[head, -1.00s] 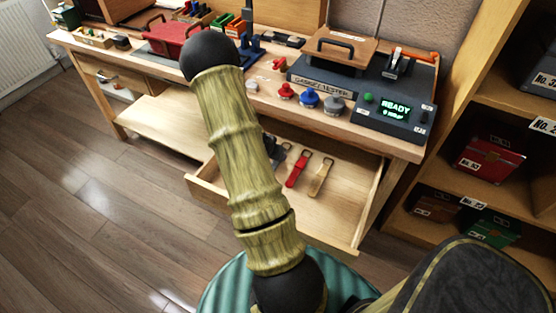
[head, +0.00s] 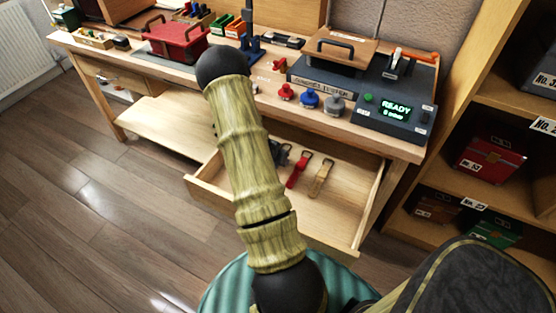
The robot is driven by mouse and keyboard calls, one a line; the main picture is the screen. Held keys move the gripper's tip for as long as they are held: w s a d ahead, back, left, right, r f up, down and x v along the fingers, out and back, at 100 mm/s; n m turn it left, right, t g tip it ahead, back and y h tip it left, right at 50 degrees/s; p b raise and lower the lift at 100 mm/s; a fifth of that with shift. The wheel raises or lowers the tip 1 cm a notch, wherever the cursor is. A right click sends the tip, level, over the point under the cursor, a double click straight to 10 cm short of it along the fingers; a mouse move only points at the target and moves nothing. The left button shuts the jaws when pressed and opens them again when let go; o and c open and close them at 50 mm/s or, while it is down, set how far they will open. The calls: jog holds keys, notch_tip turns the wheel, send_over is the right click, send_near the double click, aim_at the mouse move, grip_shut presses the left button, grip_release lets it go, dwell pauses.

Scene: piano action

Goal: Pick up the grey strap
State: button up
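The open drawer (head: 345,208) under the bench holds a row of straps. A red strap (head: 297,172) and a tan strap (head: 320,179) lie apart from each other in it. Left of the red one is a dark grey shape (head: 281,156), partly covered by my arm; it looks like the grey strap, but I cannot tell for sure. My arm crosses the middle of the view in front of the drawer's left part. My gripper does not show, so its opening and its distance from the straps cannot be seen.
The bench top (head: 270,98) above the drawer carries a tester (head: 395,108) with a lit READY screen, coloured knobs and a red box (head: 178,42). Shelves (head: 510,105) with boxes stand at the right. The drawer's right part is bare.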

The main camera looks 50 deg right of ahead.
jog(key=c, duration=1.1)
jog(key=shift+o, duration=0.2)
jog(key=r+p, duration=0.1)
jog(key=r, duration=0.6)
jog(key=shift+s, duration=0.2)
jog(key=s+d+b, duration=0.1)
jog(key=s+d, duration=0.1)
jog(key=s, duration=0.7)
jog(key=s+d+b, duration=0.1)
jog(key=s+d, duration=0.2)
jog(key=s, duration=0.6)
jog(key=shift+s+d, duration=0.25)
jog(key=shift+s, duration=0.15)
